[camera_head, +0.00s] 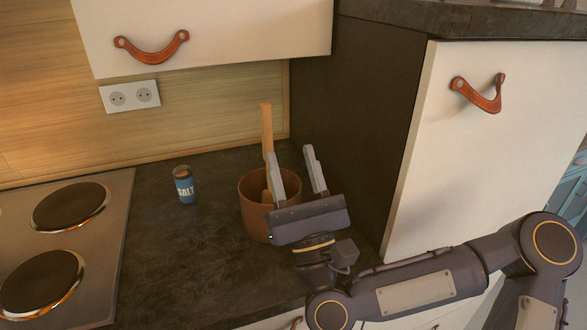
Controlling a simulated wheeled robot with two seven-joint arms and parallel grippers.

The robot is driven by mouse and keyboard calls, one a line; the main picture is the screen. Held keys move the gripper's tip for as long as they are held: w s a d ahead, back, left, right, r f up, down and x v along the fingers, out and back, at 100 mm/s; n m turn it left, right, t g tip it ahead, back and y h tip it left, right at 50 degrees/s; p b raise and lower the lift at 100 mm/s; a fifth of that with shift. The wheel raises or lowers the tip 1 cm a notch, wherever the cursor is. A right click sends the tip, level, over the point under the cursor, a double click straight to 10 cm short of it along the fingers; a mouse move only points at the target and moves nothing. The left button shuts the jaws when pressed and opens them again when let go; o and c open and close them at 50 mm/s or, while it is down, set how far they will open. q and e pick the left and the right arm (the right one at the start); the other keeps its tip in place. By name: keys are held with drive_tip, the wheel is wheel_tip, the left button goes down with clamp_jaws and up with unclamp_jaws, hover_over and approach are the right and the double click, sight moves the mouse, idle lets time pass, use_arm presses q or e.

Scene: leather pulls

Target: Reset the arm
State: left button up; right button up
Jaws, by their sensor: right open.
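My right arm reaches in from the right in the head view. Its gripper (292,176) is open, with two separate fingers pointing up and away over the counter. The gripper is in front of a brown pot (250,217) and hides part of its right side. A wooden utensil handle (267,130) stands up out of the pot, behind the left finger. I see nothing held between the fingers. My left gripper does not show.
A blue salt can (185,185) stands on the dark counter (185,265) left of the pot. A hob (100,260) fills the lower left. A white cabinet door (440,150) with a leather pull (480,98) rises at right. An upper cabinet (220,30) overhangs the wall socket (131,96).

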drive_tip(key=a+f+n+g+y+p, duration=0.1)
drive_tip(key=a+f+n+g+y, duration=0.25)
drive_tip(key=n+g, duration=0.45)
drive_tip(key=a+f+n+g+y+p, duration=0.2)
drive_tip(key=a+f+n+g+y, duration=0.15)
drive_tip(key=n, duration=0.85)
drive_tip(key=s+d+f+n+g+h+p, duration=0.1)
drive_tip(key=d+f+n+h, duration=0.1)
drive_tip(key=d, duration=0.3)
drive_tip(key=d+f+n+g+h+p, duration=0.1)
drive_tip(key=d+f+n+h, duration=0.2)
drive_tip(key=d+h, duration=0.1)
drive_tip(key=s+d+f+n+g+h+p, duration=0.1)
drive_tip(key=d+f+n+g+h, duration=0.1)
drive_tip(key=d+h, duration=0.2)
drive_tip(key=shift+s+d+f+n, duration=0.1)
drive_tip(key=shift+s+d+n, duration=0.1)
drive_tip(key=shift+d, duration=0.4)
drive_tip(key=shift+s+d+f+n, duration=0.1)
drive_tip(key=shift+s+d, duration=0.05)
drive_tip(key=shift+d, duration=0.45)
drive_tip(key=s+d+n+g+p, duration=0.1)
drive_tip(key=s+d+g, duration=0.1)
drive_tip(key=s+d, duration=0.3)
drive_tip(key=s+d+n+g+h+p, duration=0.1)
drive_tip(key=s+d, duration=0.4)
drive_tip(key=s, duration=0.5)
drive_tip(key=shift+s+d+f+n+g+h+p, duration=0.15)
drive_tip(key=shift+s+f+n+g+h+p, duration=0.15)
drive_tip(key=shift+n+g, duration=0.4)
